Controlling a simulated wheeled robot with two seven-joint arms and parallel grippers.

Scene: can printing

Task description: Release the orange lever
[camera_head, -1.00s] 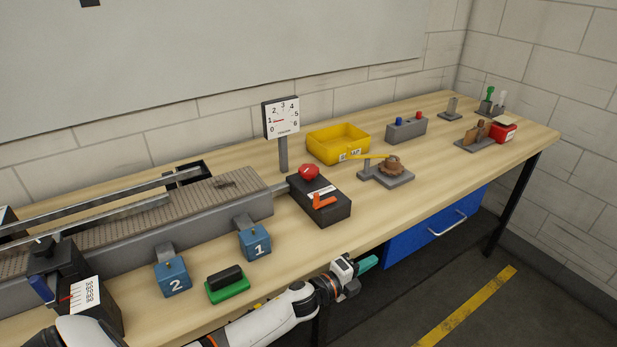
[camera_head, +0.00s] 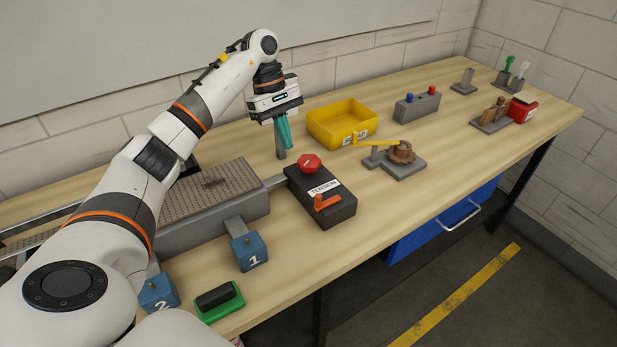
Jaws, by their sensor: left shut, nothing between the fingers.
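The orange lever (camera_head: 328,203) sits on the front part of a black box (camera_head: 337,216) labelled TENSION. It has a short upright knob and a bar that points to the right. A red round knob (camera_head: 309,162) is on the back part of the same box. My left gripper (camera_head: 286,146) is shut and empty, its teal fingers pointing down. The gripper hides the gauge dial. My right gripper is out of view.
A yellow bin (camera_head: 325,138) and a grey stand with a brown gear (camera_head: 402,153) are right of the box. Bare wooden table lies in front.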

